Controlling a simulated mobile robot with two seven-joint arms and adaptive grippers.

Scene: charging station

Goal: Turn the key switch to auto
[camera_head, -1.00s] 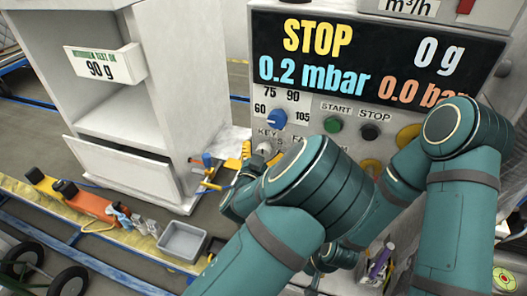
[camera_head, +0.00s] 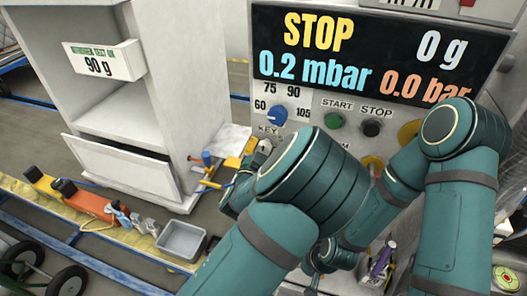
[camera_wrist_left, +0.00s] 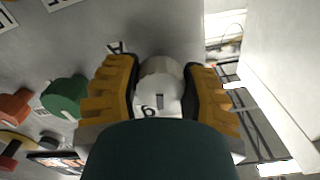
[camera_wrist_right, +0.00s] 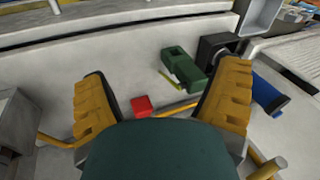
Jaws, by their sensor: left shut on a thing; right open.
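The key switch (camera_wrist_left: 158,98) is a round pale knob with a dark slot in its face, seen in the left wrist view. My left gripper (camera_wrist_left: 157,85) is shut on it, with one yellow finger on each side. A letter label stands on the panel just above its left finger. In the head view my left gripper (camera_head: 251,155) is at the panel near the KEY label (camera_head: 268,130), and my arm hides much of it and the switch. My right gripper (camera_wrist_right: 165,80) is open, with nothing between its fingers, above a pale surface with loose parts.
A blue selector knob (camera_head: 277,116), a green start button (camera_head: 334,121) and a black stop button (camera_head: 371,128) are on the panel close by. A white cabinet (camera_head: 160,100) stands left. In the right wrist view, a red block (camera_wrist_right: 141,106) and a green part (camera_wrist_right: 184,66) lie ahead.

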